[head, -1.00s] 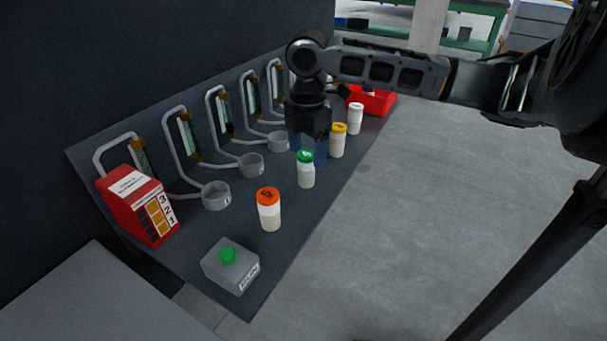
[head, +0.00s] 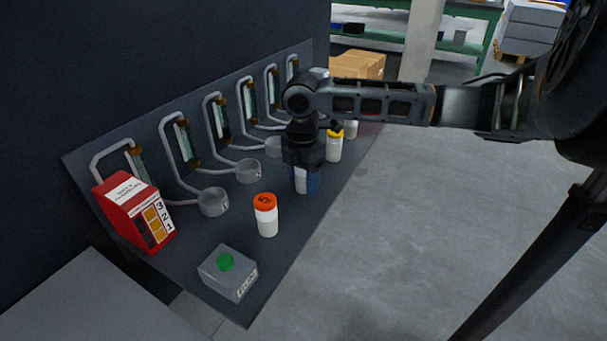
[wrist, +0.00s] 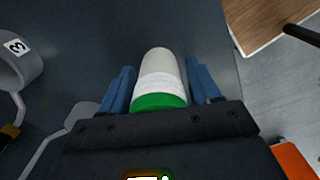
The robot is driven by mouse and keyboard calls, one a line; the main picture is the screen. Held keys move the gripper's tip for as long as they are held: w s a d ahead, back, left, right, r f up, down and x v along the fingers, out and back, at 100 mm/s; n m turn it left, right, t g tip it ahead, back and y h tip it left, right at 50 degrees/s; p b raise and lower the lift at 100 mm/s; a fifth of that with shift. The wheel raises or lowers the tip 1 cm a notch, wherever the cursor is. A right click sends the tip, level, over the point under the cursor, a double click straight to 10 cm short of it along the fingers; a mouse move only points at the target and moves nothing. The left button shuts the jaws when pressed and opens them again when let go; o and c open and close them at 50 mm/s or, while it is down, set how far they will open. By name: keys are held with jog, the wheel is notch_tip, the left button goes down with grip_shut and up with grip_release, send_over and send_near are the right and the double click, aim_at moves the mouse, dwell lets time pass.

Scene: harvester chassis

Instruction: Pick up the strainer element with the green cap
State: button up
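The strainer element with the green cap stands on the dark bench panel. In the wrist view its green cap (wrist: 160,102) and white body (wrist: 160,68) lie between my two blue fingers. My gripper (head: 305,183) is lowered over it from above, one finger on each side, and looks open with narrow gaps. In the head view the cap is hidden by my gripper, and a strip of the white body (head: 300,180) shows between the fingers.
An orange-capped element (head: 265,215) stands in front and a yellow-capped one (head: 334,147) just behind. A grey box with a green button (head: 227,270) and a red box (head: 135,212) are nearer. Grey ring holders (head: 212,202) line the left. Open floor lies right.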

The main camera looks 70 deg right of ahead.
jog(key=c, duration=0.9)
jog(key=shift+r, duration=0.15)
